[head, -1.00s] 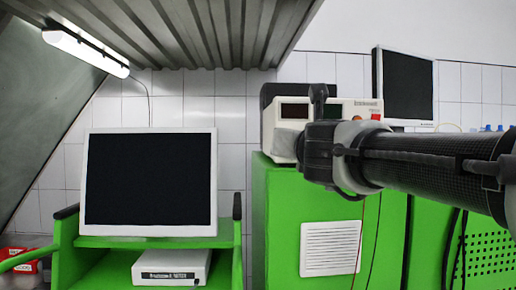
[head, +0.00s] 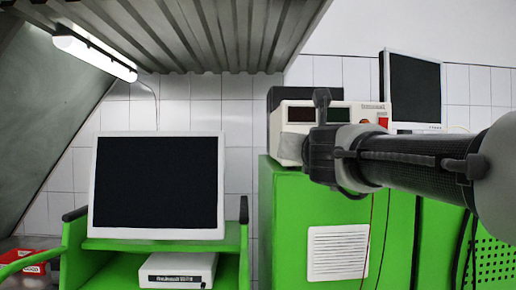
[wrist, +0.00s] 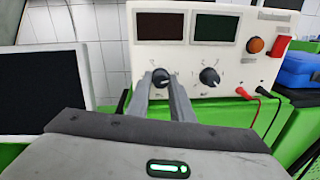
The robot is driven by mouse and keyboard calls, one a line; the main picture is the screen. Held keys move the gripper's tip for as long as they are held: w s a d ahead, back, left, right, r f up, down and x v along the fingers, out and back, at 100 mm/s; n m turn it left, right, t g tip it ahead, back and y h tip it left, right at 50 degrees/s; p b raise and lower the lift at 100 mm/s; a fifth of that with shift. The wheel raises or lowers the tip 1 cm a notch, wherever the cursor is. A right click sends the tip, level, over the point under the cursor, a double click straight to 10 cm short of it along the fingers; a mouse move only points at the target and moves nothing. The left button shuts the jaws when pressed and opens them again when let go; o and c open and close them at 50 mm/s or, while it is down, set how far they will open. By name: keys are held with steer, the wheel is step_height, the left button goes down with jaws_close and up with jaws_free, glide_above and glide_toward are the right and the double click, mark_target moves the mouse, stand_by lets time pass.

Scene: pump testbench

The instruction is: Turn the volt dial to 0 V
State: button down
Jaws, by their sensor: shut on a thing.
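A white power supply (wrist: 150,55) with two dark displays has two black dials on its front. My gripper (wrist: 161,79) is shut on the left dial (wrist: 160,74), one finger on each side of it. The right dial (wrist: 209,76) stands free beside it. I cannot read the dial labels, so the pictures do not settle which one is the volt dial. The held dial's pointer and scale are partly hidden by the fingers. In the head view my gripper (head: 298,150) is at the front of the power supply (head: 345,112), and the dials are hidden.
The supply stands on a green cabinet (head: 290,215). Red and black leads (wrist: 255,92) plug in right of the dials. An orange lamp (wrist: 255,45) and a red switch (wrist: 279,46) sit above. A monitor (head: 157,185) stands left, another (head: 413,90) behind right.

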steer(key=shift+d+m+y+b, duration=0.1)
steer(key=shift+m+y+b, duration=0.45)
steer(key=shift+m+b, duration=4.65)
steer(key=shift+d+m+y+b, duration=0.1)
steer(key=shift+m+y+b, duration=1)
steer(key=shift+m, duration=7.6)
steer(key=shift+g+h+b, duration=0.3)
steer(key=shift+h+b, duration=0.25)
steer(key=c, duration=1.6)
jaws_free()
